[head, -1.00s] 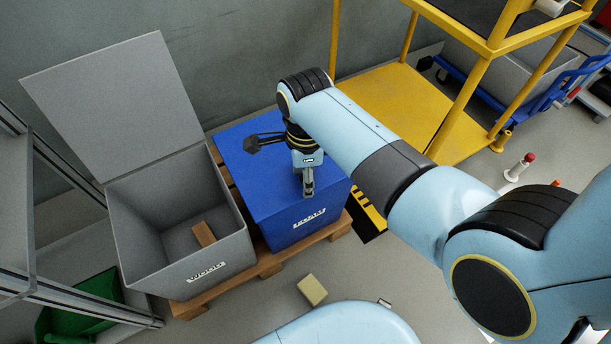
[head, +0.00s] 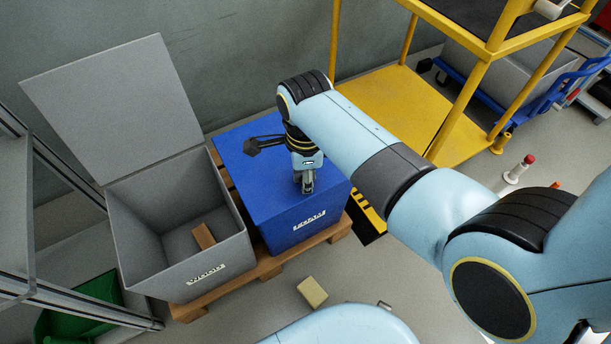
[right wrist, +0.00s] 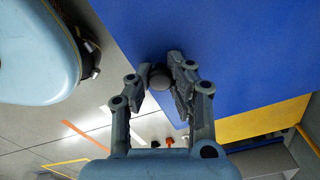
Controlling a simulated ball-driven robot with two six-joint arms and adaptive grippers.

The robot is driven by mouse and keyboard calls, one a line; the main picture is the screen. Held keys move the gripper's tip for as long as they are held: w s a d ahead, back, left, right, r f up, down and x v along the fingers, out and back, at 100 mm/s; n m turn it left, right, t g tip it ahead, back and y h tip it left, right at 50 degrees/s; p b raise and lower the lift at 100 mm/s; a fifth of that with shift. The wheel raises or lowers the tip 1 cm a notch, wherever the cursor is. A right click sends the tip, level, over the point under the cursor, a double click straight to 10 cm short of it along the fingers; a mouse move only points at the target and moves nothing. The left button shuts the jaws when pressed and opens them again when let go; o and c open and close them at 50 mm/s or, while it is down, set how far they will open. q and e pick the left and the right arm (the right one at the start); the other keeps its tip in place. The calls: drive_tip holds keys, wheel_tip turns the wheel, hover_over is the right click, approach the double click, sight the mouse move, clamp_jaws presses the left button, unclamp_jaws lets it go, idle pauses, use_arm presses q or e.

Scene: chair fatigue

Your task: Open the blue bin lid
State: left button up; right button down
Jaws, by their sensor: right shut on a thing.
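The blue bin (head: 295,235) stands on a wooden pallet with its lid (head: 255,185) down flat on top. My right gripper (head: 308,188) points down at the lid near its front edge. In the right wrist view, the right gripper (right wrist: 166,80) is shut on a dark round knob (right wrist: 159,77) at the edge of the blue surface (right wrist: 240,60). In the head view the gripper hides the knob. My left gripper is not in view.
A grey bin (head: 190,270) labelled WOOD, its lid (head: 110,105) standing open, is directly left of the blue bin. A wood piece (head: 204,236) lies inside. The pallet (head: 270,264) is underneath. A yellow platform (head: 390,105) stands behind right. A tan block (head: 312,291) lies on the floor.

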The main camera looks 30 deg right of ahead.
sight(290, 164)
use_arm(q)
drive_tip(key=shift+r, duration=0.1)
use_arm(e)
drive_tip(key=shift+r, duration=0.1)
drive_tip(key=shift+g, duration=0.8)
drive_tip(key=r+p, duration=0.1)
drive_tip(key=r, duration=0.1)
drive_tip(key=w+r+p, duration=0.1)
drive_tip(key=r+p, duration=0.1)
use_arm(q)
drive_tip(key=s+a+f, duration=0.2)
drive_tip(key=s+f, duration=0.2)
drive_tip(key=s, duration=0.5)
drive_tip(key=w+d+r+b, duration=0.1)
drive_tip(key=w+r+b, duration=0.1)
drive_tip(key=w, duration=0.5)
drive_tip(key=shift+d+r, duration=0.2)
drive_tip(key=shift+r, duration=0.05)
use_arm(e)
drive_tip(key=w+r+g, duration=0.5)
drive_tip(key=r, duration=0.3)
drive_tip(key=shift+w+r, duration=0.2)
drive_tip(key=shift+r, duration=0.05)
drive_tip(key=shift+a, duration=0.15)
drive_tip(key=c, duration=1.1)
unclamp_jaws()
drive_tip(key=shift+g, duration=0.3)
drive_tip(key=shift+c, duration=0.2)
drive_tip(key=v, duration=0.7)
drive_tip(key=shift+r, duration=0.15)
